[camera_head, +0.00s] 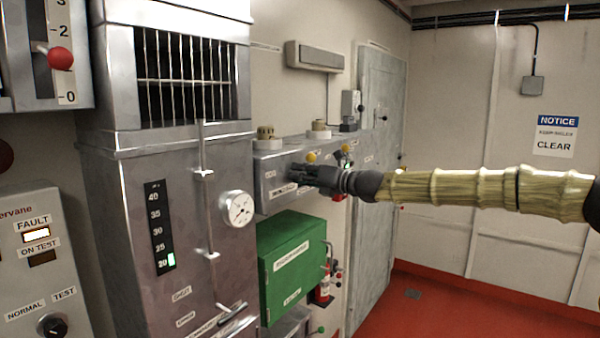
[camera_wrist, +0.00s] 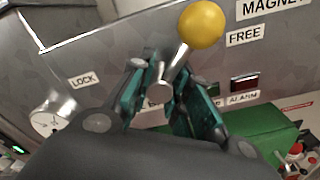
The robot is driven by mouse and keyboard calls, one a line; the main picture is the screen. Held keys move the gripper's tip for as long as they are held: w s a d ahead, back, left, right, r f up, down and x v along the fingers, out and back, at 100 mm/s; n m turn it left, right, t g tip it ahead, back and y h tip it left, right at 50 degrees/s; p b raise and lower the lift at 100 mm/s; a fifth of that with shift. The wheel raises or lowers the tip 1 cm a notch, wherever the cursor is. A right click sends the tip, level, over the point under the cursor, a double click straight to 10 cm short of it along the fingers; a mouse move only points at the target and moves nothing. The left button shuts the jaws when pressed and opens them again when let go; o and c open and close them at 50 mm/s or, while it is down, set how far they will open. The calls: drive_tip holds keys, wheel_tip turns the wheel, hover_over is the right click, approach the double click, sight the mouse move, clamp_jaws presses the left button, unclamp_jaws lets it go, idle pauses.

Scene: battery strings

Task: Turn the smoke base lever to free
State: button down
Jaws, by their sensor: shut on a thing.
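The lever is a metal rod (camera_wrist: 174,72) with a yellow ball knob (camera_wrist: 201,25), seen in the wrist view on a grey metal panel. Its knob points up and right, close to the FREE label (camera_wrist: 245,37); the LOCK label (camera_wrist: 84,80) is to the left. My gripper (camera_wrist: 168,90) has its teal-lined fingers on either side of the rod, shut on it below the knob. In the head view my gripper (camera_head: 300,174) is at the front of the grey box (camera_head: 268,172), with a yellow knob (camera_head: 310,157) just above it.
A green cabinet (camera_head: 287,262) is below the grey box. A round gauge (camera_head: 237,209) and a tall metal cabinet (camera_head: 130,225) stand to the left. A dark red indicator (camera_wrist: 244,83) sits right of the fingers. Red floor (camera_head: 450,310) is open at right.

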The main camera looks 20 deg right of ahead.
drive_tip(key=shift+d+r, duration=0.1)
drive_tip(key=shift+r, duration=0.1)
idle(0.3)
drive_tip(key=c, duration=1.4)
unclamp_jaws()
drive_tip(key=shift+d, duration=0.1)
